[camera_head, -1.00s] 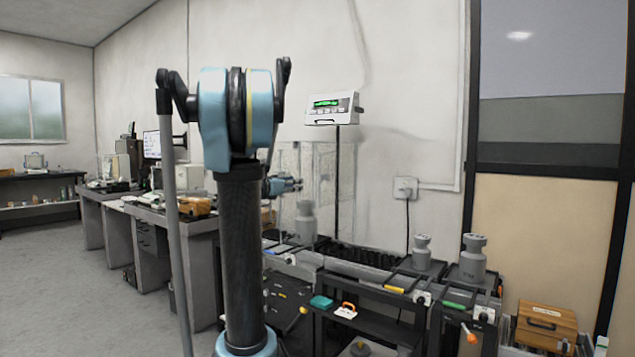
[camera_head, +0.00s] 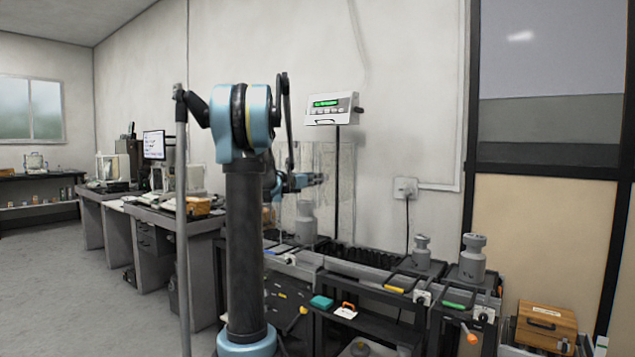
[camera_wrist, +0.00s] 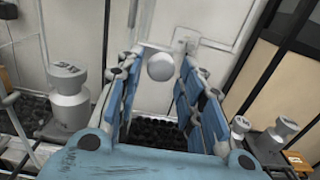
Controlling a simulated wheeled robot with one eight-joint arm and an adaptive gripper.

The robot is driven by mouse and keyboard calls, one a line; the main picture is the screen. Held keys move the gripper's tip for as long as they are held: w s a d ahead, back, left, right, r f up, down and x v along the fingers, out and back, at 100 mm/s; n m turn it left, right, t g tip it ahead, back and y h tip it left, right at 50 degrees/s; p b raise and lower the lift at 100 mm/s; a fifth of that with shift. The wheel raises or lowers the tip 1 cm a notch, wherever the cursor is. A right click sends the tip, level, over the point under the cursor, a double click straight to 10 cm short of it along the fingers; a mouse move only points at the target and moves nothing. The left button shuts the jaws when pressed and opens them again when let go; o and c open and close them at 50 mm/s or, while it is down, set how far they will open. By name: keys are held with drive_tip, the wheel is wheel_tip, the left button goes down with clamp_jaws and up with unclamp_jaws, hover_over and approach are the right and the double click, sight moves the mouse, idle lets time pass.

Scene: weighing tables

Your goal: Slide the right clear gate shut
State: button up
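The clear gate panels (camera_head: 330,163) stand around a grey weight (camera_head: 305,222) in the head view, behind my arm. They are faint, and I cannot tell the right gate's exact edges or how far it is slid. My gripper (camera_head: 303,181) is at the panels, above the weight. In the wrist view my gripper (camera_wrist: 164,62) has its two blue fingers spread, with a round pale knob (camera_wrist: 160,67) between the tips. Small gaps show beside the knob, and I cannot tell its depth. The grey weight also shows left of the fingers (camera_wrist: 68,100).
A scale display (camera_head: 332,108) stands on a post behind the panels. Two more grey weights (camera_head: 422,252) (camera_head: 473,260) stand on the right-hand tables. Dark rollers (camera_head: 357,256) lie between the weighing tables. A wooden box (camera_head: 545,327) is at the lower right.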

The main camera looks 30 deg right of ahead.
drive_tip(key=shift+x, duration=2.1)
clamp_jaws()
